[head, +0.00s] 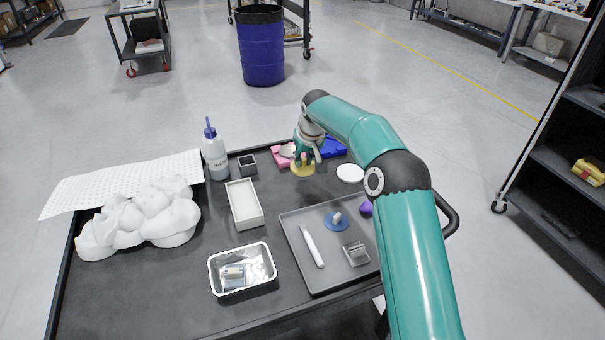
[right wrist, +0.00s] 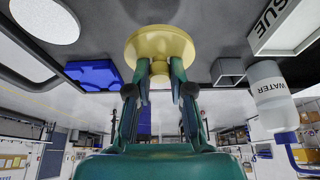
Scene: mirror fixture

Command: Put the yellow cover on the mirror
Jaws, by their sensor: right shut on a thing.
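The yellow cover (head: 302,169) is a round disc with a knob, over the back of the dark table in the head view. My right gripper (head: 304,156) is shut on its knob. In the right wrist view the yellow cover (right wrist: 146,40) shows at the fingertips of the right gripper (right wrist: 160,70). A pink block (head: 281,155) and a blue block (head: 333,148) lie beside and behind the gripper, partly hidden by it. I cannot clearly make out the mirror. I cannot tell whether the cover touches anything below. My left gripper is not in view.
A white disc (head: 350,173) lies right of the cover. A grey tray (head: 293,232) in front holds a blue disc with a knob (head: 337,221), a white pen and a metal rack. A water bottle (head: 215,157), dark box (head: 247,164) and tissue box (head: 244,203) stand left.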

